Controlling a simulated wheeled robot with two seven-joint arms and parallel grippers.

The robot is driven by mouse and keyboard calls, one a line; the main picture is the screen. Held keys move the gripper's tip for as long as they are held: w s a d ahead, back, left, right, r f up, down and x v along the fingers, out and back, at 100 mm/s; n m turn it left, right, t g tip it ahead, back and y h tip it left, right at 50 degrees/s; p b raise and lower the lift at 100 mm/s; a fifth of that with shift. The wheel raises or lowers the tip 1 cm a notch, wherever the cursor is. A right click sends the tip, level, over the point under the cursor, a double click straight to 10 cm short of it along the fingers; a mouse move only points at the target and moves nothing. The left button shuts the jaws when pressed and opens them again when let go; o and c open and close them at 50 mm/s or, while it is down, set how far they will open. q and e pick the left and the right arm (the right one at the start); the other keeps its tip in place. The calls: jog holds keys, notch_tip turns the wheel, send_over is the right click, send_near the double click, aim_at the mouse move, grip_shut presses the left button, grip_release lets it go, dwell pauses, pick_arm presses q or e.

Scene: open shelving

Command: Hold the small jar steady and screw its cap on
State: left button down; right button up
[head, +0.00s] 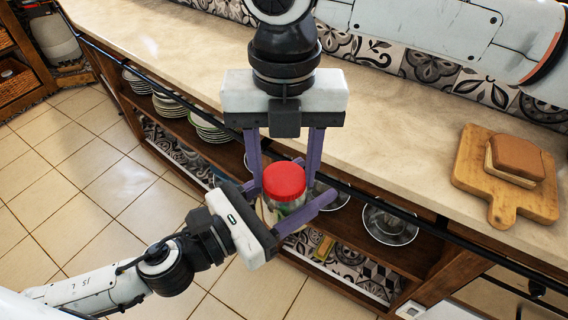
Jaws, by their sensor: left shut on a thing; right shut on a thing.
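A small clear jar (291,210) with green showing inside is held upright in front of the counter's edge. A red cap (285,180) sits at the jar's mouth; I cannot tell whether it is threaded on. My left gripper (297,192), on the arm from the lower left, is shut on the jar's body from the side. My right gripper (284,185) points down from above, its purple fingers on either side of the cap, shut on it. The fingers hide parts of the jar and the cap's sides.
The counter (400,150) runs behind, with a black rail (463,237) along its front. A wooden board (533,201) with bread (517,157) lies at the right. Shelves below hold stacked plates (168,105) and a glass bowl (390,222). Tiled floor (90,165) is clear at left.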

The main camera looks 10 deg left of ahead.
jog(key=m, duration=0.6)
jog(key=shift+m, duration=0.3)
jog(key=m, duration=0.4)
jog(key=shift+f, duration=0.1)
jog(key=m, duration=0.4)
jog(key=shift+m, duration=0.3)
jog(key=m, duration=2.2)
jog(key=shift+m, duration=0.4)
jog(key=o, duration=1.3)
jog(key=shift+c, duration=0.2)
